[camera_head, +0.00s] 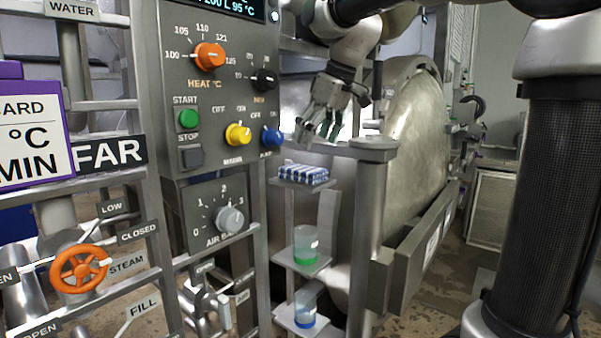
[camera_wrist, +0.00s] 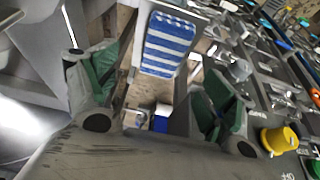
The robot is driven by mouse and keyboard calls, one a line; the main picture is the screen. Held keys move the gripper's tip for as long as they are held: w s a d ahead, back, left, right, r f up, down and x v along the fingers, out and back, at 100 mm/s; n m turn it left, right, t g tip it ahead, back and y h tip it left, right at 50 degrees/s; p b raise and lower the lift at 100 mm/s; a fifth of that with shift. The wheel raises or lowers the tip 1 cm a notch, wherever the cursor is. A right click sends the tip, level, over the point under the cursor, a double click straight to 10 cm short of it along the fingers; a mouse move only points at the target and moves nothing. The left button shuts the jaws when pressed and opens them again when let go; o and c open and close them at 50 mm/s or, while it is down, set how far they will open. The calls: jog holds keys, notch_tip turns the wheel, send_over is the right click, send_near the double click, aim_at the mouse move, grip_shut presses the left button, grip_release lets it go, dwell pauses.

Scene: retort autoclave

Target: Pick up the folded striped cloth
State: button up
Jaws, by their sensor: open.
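The folded striped cloth (camera_head: 304,174), blue and white, lies on the top small shelf (camera_head: 290,184) beside the control panel. My gripper (camera_head: 318,138) is above the cloth and apart from it, with its fingers pointing down. The cloth also shows in the wrist view (camera_wrist: 168,45), lying beyond the fingers and between their directions. In the wrist view my gripper (camera_wrist: 155,95) is open, its two green-padded fingers wide apart with nothing between them.
The control panel (camera_head: 220,90) with knobs and buttons stands close on the left. A grey post (camera_head: 370,220) and the round autoclave door (camera_head: 418,120) are on the right. Lower shelves hold a green-based cup (camera_head: 305,245) and a blue-based cup (camera_head: 305,308).

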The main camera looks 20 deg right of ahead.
aim_at(303, 168)
jog(key=x, duration=0.8)
jog(key=shift+s+a, duration=0.15)
jog(key=shift+r, duration=0.1)
jog(key=c, duration=1)
